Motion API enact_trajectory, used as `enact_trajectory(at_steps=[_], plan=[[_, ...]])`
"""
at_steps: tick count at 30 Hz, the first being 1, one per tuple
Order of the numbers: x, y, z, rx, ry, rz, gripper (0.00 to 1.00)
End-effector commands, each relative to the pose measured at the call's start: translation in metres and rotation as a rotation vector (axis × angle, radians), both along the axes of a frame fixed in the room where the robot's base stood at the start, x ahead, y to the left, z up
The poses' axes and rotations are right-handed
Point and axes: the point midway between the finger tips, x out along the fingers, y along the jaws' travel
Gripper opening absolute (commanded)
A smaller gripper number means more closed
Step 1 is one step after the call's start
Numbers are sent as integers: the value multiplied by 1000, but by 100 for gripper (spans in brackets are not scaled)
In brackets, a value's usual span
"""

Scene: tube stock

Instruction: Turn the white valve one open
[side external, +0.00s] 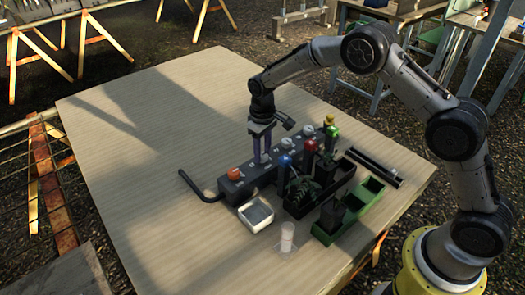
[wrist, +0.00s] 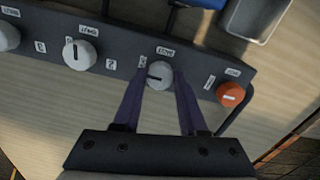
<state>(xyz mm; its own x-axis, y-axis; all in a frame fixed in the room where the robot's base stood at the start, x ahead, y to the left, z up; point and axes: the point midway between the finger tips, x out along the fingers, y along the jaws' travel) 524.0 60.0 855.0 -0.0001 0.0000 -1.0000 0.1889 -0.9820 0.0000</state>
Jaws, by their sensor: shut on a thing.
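A dark valve panel (wrist: 118,64) carries a row of white knobs and one orange knob. My gripper (wrist: 161,80) is shut on a white knob (wrist: 158,73), one purple finger on each side. A dark pointer line on that knob runs roughly sideways in the wrist view. Its small labels are upside down and too blurred to read surely. In the side view my gripper (side external: 261,157) reaches straight down onto the panel beside the orange knob (side external: 233,174), and the fingers hide the held knob.
Another white knob (wrist: 80,53) stands beside the held one. In front of the panel are a white tray (side external: 256,214), a black rack (side external: 303,209) with tubes, a green rack (side external: 371,190) and a clear cup (side external: 287,236). A black cable (side external: 197,190) leaves the panel's left end. The table's left is clear.

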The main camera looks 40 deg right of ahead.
Motion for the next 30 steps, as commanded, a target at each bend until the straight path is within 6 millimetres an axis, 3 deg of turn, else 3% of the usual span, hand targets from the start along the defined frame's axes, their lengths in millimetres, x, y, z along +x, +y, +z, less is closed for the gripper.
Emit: enact_trajectory(at_steps=[16, 17, 21, 30], plan=[[0, 0, 2, 0, 0, 23, 0], [0, 0, 2, 0, 0, 23, 47], [0, 0, 1, 0, 0, 22, 72], [0, 0, 1, 0, 0, 21, 72]])
